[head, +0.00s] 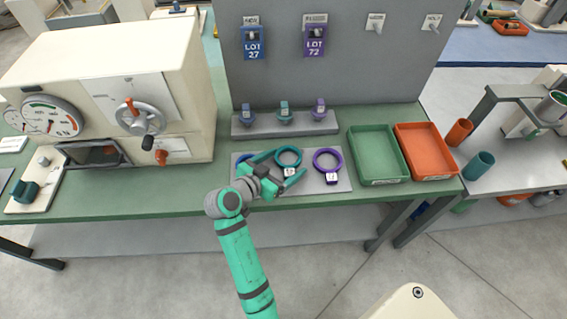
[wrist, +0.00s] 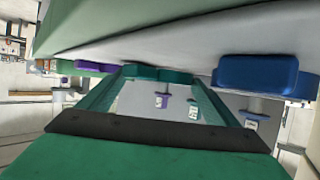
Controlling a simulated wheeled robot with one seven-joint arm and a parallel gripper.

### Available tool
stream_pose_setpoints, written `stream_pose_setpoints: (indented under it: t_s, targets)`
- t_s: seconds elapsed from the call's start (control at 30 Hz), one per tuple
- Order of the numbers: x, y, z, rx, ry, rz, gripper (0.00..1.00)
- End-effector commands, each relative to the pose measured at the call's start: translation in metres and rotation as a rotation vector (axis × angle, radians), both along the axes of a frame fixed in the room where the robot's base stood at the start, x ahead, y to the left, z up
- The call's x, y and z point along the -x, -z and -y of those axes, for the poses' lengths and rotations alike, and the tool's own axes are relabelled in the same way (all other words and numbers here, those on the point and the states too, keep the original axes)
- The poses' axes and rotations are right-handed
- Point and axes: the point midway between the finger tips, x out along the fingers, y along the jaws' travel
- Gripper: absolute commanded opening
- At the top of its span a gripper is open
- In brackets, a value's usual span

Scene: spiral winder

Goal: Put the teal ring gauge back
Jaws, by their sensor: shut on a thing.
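The teal ring gauge (head: 288,149) is at the grey mat (head: 338,184) on the green bench, between a blue ring and a purple ring, with a white tag at its near side. My gripper (head: 290,161) reaches over the mat from the front, its two teal fingers on either side of the teal ring. In the wrist view the teal ring (wrist: 158,74) shows edge-on between the fingertips (wrist: 160,78), and the jaws are shut on it. I cannot tell whether the ring rests on the mat or is slightly raised.
The purple ring (head: 328,151) lies close to the right; the blue ring (wrist: 257,76) is mostly hidden by my arm in the head view. Behind stands a grey rack (head: 264,128) with three coloured handled gauges. Green (head: 377,155) and orange (head: 426,153) trays stand right.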

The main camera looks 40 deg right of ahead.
Motion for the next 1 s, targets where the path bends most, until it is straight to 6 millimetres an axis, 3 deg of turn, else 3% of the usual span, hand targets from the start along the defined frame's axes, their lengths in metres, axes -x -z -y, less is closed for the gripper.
stream_pose_setpoints:
  t_s: [0.13,0.17,0.23,0.57,1.0]
  targets:
    - [0.000,0.003,0.000,0.000,0.001,-0.001,0.57]
    - [0.000,0.003,0.000,0.000,0.000,-0.001,0.86]
    - [-0.001,0.003,-0.001,0.000,-0.002,0.000,1.00]
    - [-0.001,-0.001,-0.005,0.000,-0.004,0.000,1.00]
    - [0.018,-0.032,-0.076,0.000,-0.005,0.001,1.00]
